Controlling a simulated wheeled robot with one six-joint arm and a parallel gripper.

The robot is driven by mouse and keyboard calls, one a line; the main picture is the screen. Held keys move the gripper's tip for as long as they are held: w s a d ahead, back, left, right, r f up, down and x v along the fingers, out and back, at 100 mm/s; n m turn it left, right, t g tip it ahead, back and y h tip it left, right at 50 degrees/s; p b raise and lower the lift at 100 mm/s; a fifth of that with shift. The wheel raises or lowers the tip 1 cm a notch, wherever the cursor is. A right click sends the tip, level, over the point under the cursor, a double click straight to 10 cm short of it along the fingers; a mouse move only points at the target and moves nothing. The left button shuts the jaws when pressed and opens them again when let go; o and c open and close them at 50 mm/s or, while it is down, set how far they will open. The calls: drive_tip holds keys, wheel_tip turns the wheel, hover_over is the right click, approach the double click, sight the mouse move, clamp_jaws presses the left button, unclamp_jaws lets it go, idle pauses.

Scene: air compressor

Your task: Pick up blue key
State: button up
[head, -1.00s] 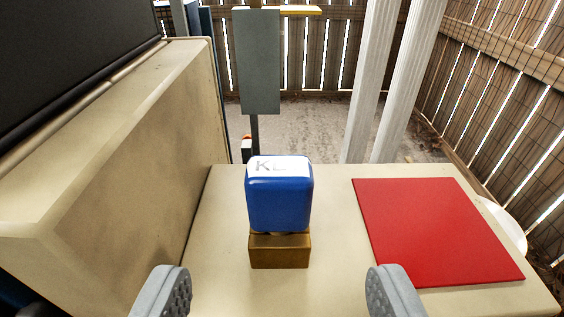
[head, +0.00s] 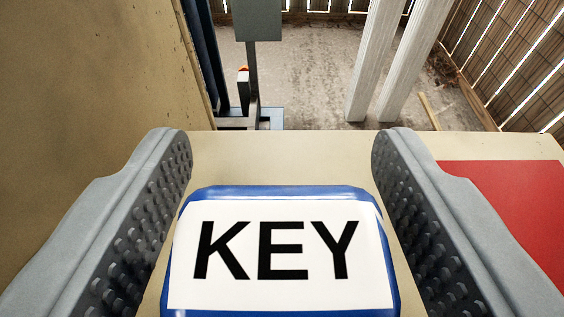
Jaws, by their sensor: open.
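The blue key (head: 280,193) is a blue block with a white top label that reads KEY. It fills the lower middle of the head view, upright and very close to the camera. My gripper (head: 280,150) is open, with one grey studded finger on each side of the key. A narrow gap shows between each finger and the key near its far edge. The base under the key is hidden now by the key itself.
A red square mat (head: 500,205) lies on the beige surface (head: 290,150) to the right, partly behind my right finger. A tall beige wall (head: 90,80) stands close on the left. Beyond the far edge are a grey post (head: 258,20) and white columns (head: 375,60).

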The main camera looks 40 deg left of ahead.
drive_tip(key=c, duration=1.1)
drive_tip(key=shift+o, duration=0.2)
drive_tip(key=shift+r, duration=0.1)
